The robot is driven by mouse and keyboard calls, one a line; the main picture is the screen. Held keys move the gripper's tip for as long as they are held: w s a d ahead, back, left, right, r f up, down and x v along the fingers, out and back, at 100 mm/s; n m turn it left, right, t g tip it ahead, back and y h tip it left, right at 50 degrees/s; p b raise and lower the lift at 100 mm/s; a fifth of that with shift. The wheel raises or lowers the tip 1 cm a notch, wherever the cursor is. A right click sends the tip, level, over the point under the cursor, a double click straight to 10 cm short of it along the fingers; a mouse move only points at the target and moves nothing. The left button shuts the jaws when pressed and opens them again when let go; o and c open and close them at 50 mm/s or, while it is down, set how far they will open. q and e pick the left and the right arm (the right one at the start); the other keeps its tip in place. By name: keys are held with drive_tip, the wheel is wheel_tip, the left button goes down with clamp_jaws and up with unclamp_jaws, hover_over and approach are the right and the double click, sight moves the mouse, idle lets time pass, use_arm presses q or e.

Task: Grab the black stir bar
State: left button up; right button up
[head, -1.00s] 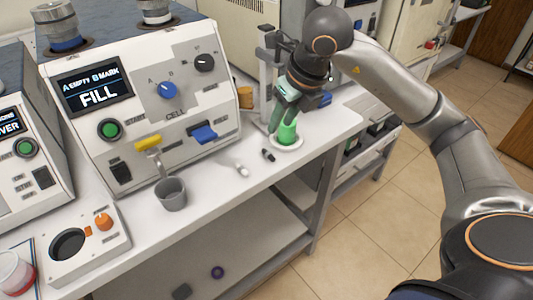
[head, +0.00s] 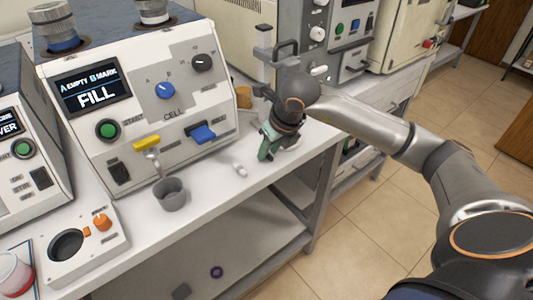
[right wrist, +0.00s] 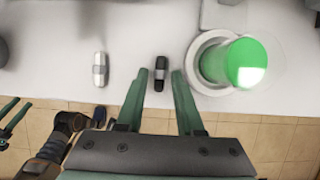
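The black stir bar (right wrist: 160,75), with a pale band around its middle, lies on the white bench top in the right wrist view. My right gripper (right wrist: 158,88) is open, its two green fingers on either side of the bar and apart from it. In the head view my right gripper (head: 266,152) is low over the bench near its front edge and hides the bar. What looks like part of my left arm, with green gripper parts (right wrist: 12,115), shows at the lower left of the right wrist view; its opening is unclear.
A white stir bar (head: 240,169) lies to the left; it also shows in the right wrist view (right wrist: 100,69). A green cylinder (right wrist: 246,63) stands on a round white dish (right wrist: 197,75) close on the right. A grey cup (head: 171,194) stands farther left.

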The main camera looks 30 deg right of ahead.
drive_tip(key=shift+c, duration=0.3)
clamp_jaws()
idle(0.3)
